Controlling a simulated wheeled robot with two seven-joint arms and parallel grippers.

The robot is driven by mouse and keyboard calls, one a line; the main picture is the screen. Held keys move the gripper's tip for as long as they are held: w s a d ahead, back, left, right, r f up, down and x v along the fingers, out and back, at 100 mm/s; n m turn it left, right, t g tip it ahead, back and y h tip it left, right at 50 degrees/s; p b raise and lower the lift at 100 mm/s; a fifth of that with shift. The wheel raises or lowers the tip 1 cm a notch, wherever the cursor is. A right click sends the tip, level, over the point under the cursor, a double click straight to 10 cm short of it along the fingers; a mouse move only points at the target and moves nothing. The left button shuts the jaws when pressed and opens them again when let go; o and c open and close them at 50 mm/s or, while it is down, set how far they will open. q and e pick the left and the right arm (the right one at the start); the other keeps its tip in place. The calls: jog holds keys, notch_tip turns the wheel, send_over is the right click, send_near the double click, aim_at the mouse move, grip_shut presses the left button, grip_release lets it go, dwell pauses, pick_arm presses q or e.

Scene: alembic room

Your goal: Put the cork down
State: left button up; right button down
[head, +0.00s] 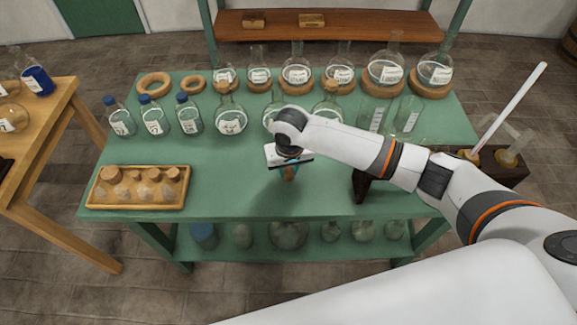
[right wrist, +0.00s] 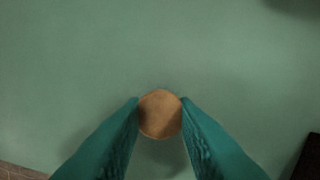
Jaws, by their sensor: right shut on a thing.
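The cork (right wrist: 160,114) is a round, light-brown piece, seen end-on in the right wrist view. My right gripper (right wrist: 160,104) is shut on it, with a teal finger pressed to each side. In the head view the right gripper (head: 289,174) points down over the front middle part of the green table (head: 230,180). Only a small brown bit of the cork shows there, between the fingers. I cannot tell whether the cork touches the table top. My left gripper is not in view.
A wooden tray (head: 95,204) with several corked pieces lies at the front left. Flasks and blue-capped bottles (head: 154,120) stand in rows behind. A dark stand (head: 361,186) is to the right of the gripper. The table top between tray and gripper is clear.

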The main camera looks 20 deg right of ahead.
aim_at(289, 176)
jog(key=c, duration=1.1)
grip_release()
jog(key=shift+f, duration=0.1)
jog(key=shift+c, duration=0.2)
notch_tip(289, 176, up, 12)
jog(key=s, duration=0.1)
jog(key=shift+s, duration=0.2)
jog(key=shift+a, duration=0.1)
